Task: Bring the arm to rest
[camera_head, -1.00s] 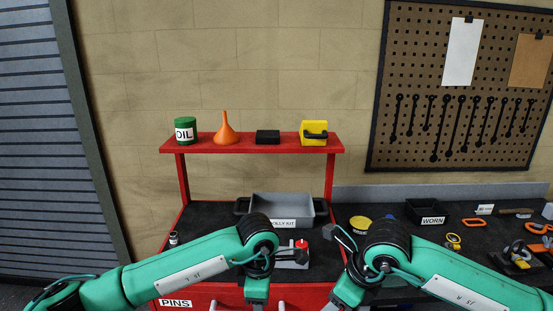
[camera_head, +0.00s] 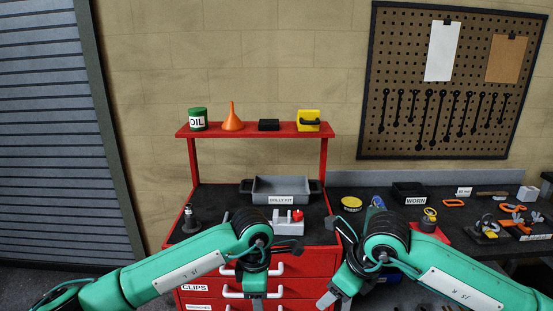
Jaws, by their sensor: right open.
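My right arm comes in from the right and bends down at its black elbow. My right gripper (camera_head: 328,298) is at the bottom edge, in front of the red drawer cabinet (camera_head: 318,262). Only part of it shows; it is open, and I see nothing held in it. My left arm comes in from the left and bends down in front of the same cabinet.
A grey dolly-kit tray (camera_head: 262,187) and a grey block with a red knob (camera_head: 289,221) are on the cabinet top. A dark fitting (camera_head: 189,219) stands at its left. The red shelf (camera_head: 265,131) holds several items. The bench at right carries a WORN bin (camera_head: 408,190) and tools.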

